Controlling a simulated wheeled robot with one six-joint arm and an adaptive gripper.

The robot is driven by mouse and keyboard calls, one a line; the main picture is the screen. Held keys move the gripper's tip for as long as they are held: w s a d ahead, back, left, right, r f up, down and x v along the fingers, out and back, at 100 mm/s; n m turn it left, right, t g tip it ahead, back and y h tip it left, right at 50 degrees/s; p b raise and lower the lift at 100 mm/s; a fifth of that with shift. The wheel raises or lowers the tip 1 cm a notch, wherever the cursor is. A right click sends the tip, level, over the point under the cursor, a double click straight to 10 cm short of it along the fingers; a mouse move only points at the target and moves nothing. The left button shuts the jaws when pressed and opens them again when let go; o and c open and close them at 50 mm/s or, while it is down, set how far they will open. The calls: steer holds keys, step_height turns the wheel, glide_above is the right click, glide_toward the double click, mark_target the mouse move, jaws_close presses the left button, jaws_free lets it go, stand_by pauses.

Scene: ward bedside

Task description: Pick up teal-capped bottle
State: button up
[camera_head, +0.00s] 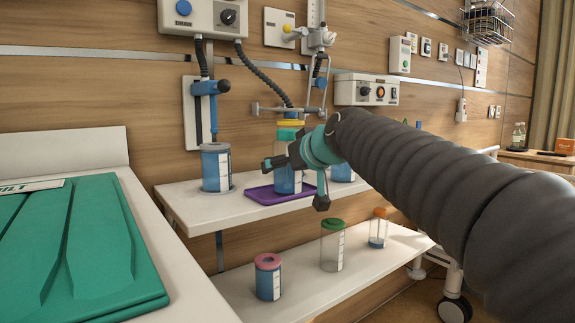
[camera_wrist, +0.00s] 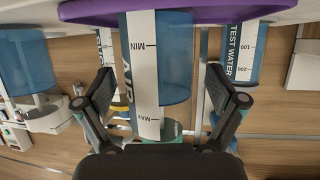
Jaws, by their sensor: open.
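The teal-capped bottle (camera_head: 287,181) stands upright on a purple tray (camera_head: 257,194) on the upper shelf. It has blue contents and a white label, and my gripper partly hides it. In the wrist view, which is upside down, the bottle (camera_wrist: 178,62) shows its MIN and MAX label, with its teal cap (camera_wrist: 173,131) low in the picture. My gripper (camera_head: 295,183) is open at the bottle, with one finger on each side in the wrist view (camera_wrist: 160,80). Gaps show between the fingers and the bottle there.
A blue container (camera_head: 216,168) stands left on the upper shelf (camera_head: 187,206); another (camera_head: 343,172) is right, behind my gripper. The lower shelf (camera_head: 300,292) holds pink-, green- and orange-topped jars. Wall equipment (camera_head: 366,91) is behind. A bed with a green cover (camera_head: 85,240) is left.

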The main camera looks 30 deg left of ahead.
steer(key=shift+w+a, duration=0.1)
steer(key=c, duration=1.3)
steer(key=shift+c, duration=1)
steer(key=shift+r, duration=0.1)
